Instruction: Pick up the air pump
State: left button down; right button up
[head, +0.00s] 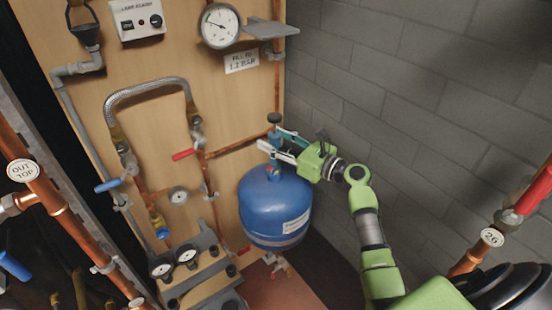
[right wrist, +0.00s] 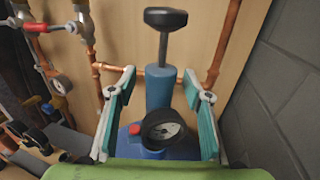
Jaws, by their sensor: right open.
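The air pump has a blue upright barrel (right wrist: 160,88), a black T-handle and a black round gauge at its base. In the head view its black handle (head: 274,118) shows above my right gripper (head: 274,142), whose fingers partly hide the barrel. My right gripper is open, with one teal-padded finger on each side of the pump. In the right wrist view the fingers (right wrist: 159,84) stand apart from the barrel, with a gap on both sides. My left gripper is not in view.
A blue tank (head: 274,212) is below my right gripper. A wooden board (head: 245,100) behind carries copper pipes, a red-handled valve (head: 184,154) and a pressure gauge (head: 219,26). A small grey shelf (head: 271,29) is above. A grey block wall (head: 400,75) stands close on the right.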

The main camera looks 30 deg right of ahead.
grip_shut()
jog(key=shift+d+r, duration=0.1)
jog(key=shift+r, duration=0.05)
